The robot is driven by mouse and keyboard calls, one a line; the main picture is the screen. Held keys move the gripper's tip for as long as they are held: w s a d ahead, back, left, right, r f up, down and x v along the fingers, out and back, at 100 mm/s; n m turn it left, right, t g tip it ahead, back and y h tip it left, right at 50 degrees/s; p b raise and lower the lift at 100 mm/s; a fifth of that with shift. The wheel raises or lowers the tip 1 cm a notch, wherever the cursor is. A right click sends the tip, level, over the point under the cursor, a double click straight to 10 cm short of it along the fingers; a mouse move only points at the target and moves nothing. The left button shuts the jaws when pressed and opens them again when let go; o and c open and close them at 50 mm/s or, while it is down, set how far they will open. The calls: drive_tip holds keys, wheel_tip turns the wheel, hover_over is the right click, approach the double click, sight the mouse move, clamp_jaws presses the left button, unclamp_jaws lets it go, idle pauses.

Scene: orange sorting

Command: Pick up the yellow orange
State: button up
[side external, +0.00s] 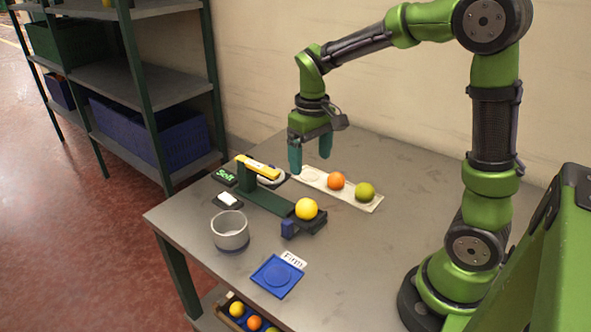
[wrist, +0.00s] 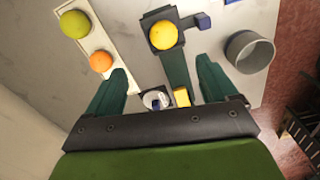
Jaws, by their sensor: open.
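The yellow orange (side external: 306,209) rests on a small dark holder at the right end of a green device (side external: 262,197) on the table. In the wrist view the yellow orange (wrist: 163,35) lies at the top middle, beyond the fingertips and roughly between their lines. My gripper (side external: 310,160) is open and empty, pointing down above the back of the table, behind and left of the orange fruit. In the wrist view my gripper (wrist: 162,75) has its two teal fingers spread wide apart.
A white strip (side external: 313,182) holds an orange fruit (side external: 336,181) and a green fruit (side external: 365,191). A grey cup (side external: 230,231), a blue "Firm" plate (side external: 277,276) and a green "Soft" plate (side external: 224,176) stand around the device.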

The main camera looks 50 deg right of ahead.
sight(307, 202)
wheel_tip(307, 202, down, 9)
drive_tip(key=shift+f, duration=0.1)
drive_tip(key=shift+w+a+f, duration=0.1)
drive_tip(key=shift+a+f, duration=0.05)
drive_tip(key=shift+f, duration=1.2)
drive_tip(key=shift+w+a+f, duration=0.1)
drive_tip(key=shift+a+f, duration=0.05)
drive_tip(key=shift+f, duration=1.2)
drive_tip(key=shift+c, duration=0.3)
